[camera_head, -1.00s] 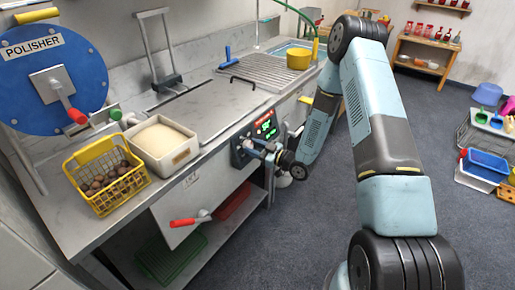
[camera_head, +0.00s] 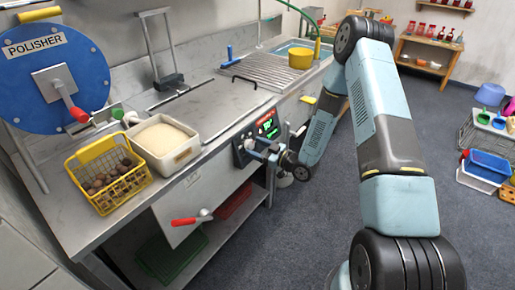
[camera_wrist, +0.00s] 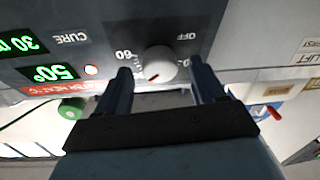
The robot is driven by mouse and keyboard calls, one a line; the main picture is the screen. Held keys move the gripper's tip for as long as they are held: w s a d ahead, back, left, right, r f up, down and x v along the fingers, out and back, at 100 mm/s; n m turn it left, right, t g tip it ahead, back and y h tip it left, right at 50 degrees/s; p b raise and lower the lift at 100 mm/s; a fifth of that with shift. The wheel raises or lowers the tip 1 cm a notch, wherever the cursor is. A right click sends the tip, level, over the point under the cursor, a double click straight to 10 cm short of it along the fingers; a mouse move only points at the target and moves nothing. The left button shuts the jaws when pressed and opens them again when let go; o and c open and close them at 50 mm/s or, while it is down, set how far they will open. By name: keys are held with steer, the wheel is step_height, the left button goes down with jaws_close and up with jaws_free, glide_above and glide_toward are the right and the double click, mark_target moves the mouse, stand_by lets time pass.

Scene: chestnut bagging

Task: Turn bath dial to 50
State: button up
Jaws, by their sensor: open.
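The bath dial (camera_wrist: 161,65) is a round pale knob with a red pointer mark, on a dark control panel that the wrist view shows upside down. Its pointer is turned toward the side of the printed 60; OFF is on the opposite side. The green display (camera_wrist: 52,73) beside it reads 50°, and a lamp beside that is lit. My gripper (camera_wrist: 160,72) is open, with one finger on each side of the dial; I cannot tell whether they touch it. In the head view my gripper (camera_head: 265,152) is at the front panel (camera_head: 244,153), hiding the dial.
A yellow basket of chestnuts (camera_head: 74,178) and a white tub (camera_head: 182,155) stand on the counter (camera_head: 60,215) at left. A red-handled lever (camera_head: 184,221) sticks out below the counter.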

steer(key=v, duration=1.3)
steer(key=shift+w+d, duration=0.1)
steer(key=w+d+r+h, duration=0.6)
steer(key=w+r+h, duration=0.15)
steer(key=r, duration=0.35)
steer(key=s+d+r+m+h, duration=0.2)
steer(key=d+r+h, duration=0.1)
steer(key=r, duration=0.3)
steer(key=s+d+r+m+h, duration=0.2)
steer(key=d+r+h, duration=0.1)
steer(key=r, duration=0.4)
steer(key=s+d+r+m+g+h, duration=0.25)
steer(key=s+r+m, duration=0.25)
steer(key=s+r, duration=0.55)
steer(key=s+a+r+m+g, duration=0.1)
steer(key=s+a+r+m, duration=0.1)
steer(key=s, duration=0.7)
steer(key=s+a+r+m+g+y, duration=0.1)
steer(key=s+r+m, duration=0.1)
steer(key=s, duration=0.8)
steer(key=shift+s+a+r, duration=0.35)
steer(key=shift+a+r, duration=0.05)
steer(key=shift+r, duration=0.05)
